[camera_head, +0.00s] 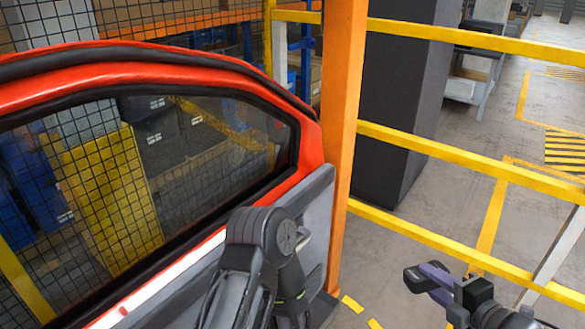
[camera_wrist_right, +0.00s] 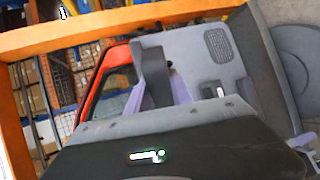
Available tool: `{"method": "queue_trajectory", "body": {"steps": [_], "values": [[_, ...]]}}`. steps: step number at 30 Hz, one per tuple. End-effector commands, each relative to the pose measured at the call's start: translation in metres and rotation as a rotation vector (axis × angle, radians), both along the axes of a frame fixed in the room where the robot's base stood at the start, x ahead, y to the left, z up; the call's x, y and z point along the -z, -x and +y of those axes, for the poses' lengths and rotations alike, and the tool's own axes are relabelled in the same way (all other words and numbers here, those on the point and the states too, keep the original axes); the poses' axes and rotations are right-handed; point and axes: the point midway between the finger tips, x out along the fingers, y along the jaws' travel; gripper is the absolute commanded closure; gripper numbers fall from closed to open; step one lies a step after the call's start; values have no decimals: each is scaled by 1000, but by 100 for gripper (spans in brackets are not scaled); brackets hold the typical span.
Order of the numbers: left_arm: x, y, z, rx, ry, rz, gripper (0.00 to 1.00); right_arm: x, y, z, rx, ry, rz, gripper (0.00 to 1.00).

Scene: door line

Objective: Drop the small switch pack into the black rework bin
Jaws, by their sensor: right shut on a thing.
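My right gripper (camera_head: 428,277) is at the lower right of the head view, shut on a dark grey block that looks like the small switch pack (camera_head: 413,281). In the right wrist view the dark block (camera_wrist_right: 152,72) stands between the pale purple fingers of the gripper (camera_wrist_right: 158,92). My left arm's dark links stand in front of the door at the bottom middle of the head view, and its gripper does not show. Black bins (camera_head: 158,136) with white labels show through the door window; I cannot tell whether one is the rework bin.
A red car door (camera_head: 312,150) with a grey inner panel (camera_head: 318,215) fills the left. An orange post (camera_head: 343,130) stands beside it. Yellow rails (camera_head: 450,172) cross behind my right gripper. A dark pillar (camera_head: 395,110) stands beyond them, with open grey floor (camera_head: 480,130) to its right.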

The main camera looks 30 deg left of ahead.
Motion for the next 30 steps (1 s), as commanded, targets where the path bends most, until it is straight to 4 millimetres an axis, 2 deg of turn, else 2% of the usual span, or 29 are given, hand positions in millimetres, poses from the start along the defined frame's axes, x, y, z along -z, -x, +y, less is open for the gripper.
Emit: {"method": "queue_trajectory", "body": {"steps": [3,8,12,15,18,21,25,30], "values": [[2,0,0,0,1,-1,0,10,-22,-24,136,-1,5,100],[4,0,0,1,1,-1,0,28,-46,-62,322,-1,5,100],[6,-1,-1,0,2,-3,0,53,-64,-108,515,2,7,100],[7,-1,-1,1,3,-3,0,76,-71,-150,674,3,6,100],[8,-1,-1,1,2,-4,0,96,-71,-184,799,4,5,100],[9,-1,-1,1,2,-4,0,109,-68,-207,879,2,3,100],[9,-1,-1,1,3,-4,0,116,-66,-221,930,1,-1,100],[9,-1,-1,1,3,-4,0,117,-65,-224,940,-1,-1,100]]}}
